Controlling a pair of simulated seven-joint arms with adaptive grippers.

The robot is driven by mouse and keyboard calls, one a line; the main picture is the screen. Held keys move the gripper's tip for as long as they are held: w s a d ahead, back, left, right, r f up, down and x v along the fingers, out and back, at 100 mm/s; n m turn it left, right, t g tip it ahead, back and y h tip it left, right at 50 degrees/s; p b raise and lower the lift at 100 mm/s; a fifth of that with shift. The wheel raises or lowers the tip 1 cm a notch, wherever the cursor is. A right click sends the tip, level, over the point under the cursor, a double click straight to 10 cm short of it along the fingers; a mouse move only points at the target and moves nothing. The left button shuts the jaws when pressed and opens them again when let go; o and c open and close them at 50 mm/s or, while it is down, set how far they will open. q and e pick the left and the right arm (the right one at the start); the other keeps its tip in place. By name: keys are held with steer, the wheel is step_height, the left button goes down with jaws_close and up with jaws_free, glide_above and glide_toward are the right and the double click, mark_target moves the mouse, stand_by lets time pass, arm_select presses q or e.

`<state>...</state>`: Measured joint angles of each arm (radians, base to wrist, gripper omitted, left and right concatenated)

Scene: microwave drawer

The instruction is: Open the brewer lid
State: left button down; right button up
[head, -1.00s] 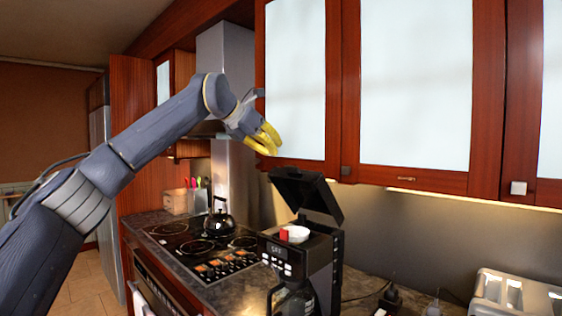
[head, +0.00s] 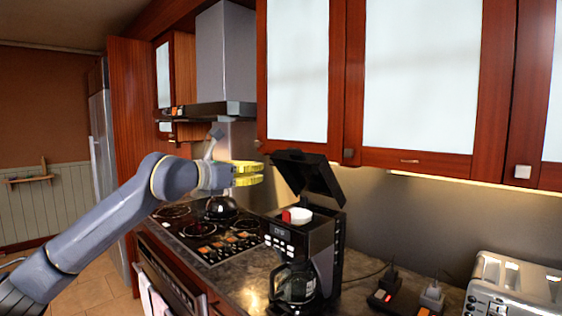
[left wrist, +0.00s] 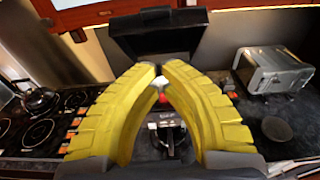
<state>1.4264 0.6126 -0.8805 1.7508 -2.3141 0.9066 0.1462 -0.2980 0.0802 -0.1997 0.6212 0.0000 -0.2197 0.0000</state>
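The brewer (head: 322,250) is a black coffee maker on the counter, with a glass carafe (head: 295,284) in its lower bay. Its black lid (head: 308,176) stands raised and tilted back, exposing a white filter basket (head: 298,215) with a red part beside it. The lid also shows beyond the fingers in the left wrist view (left wrist: 155,38). My left gripper (head: 261,174), with yellow fingers, is in the air left of the lid and apart from it. In the left wrist view its fingertips (left wrist: 160,74) nearly meet, with nothing held. The fingers hide part of the brewer there. My right gripper is not in view.
A stove with a dark kettle (head: 221,208) is left of the brewer. A silver toaster (head: 515,285) is at the right, with plugs and cords (head: 390,285) between. Wall cabinets (head: 420,80) hang above the lid. The range hood (head: 222,65) is behind the arm.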

arm_select(q)
glide_toward(293, 159)
steer(key=w+d+f, duration=0.3)
steer(key=w+d, duration=0.1)
steer(key=shift+w+d+r, duration=0.4)
steer(key=shift+r, duration=0.15)
steer(key=shift+w+d+r, duration=0.35)
steer(key=shift+w+r, duration=0.05)
steer(key=shift+r, duration=0.15)
